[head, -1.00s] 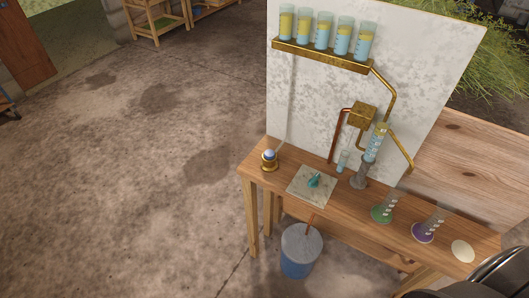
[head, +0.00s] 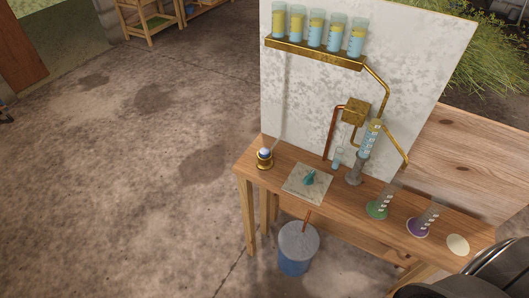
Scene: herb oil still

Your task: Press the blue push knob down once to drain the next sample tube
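The blue push knob (head: 264,152) sits in a brass collar at the left end of the wooden bench (head: 245,172). Several sample tubes (head: 315,30) stand in a row on a brass rack (head: 300,50) high on the pale board, with yellow over light blue liquid inside. A brass pipe runs from the rack's right end down the board. A separate glass column (head: 371,140) with yellow and blue liquid stands on a grey support on the bench. Neither of my grippers shows clearly. A dark rounded part, probably mine, is at the bottom right corner.
A teal valve handle (head: 310,178) is on a pale plate. A green-based cylinder (head: 377,208), a purple-based cylinder (head: 419,226) and a cream disc (head: 457,244) are along the bench to the right. A blue bucket (head: 296,262) stands below.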

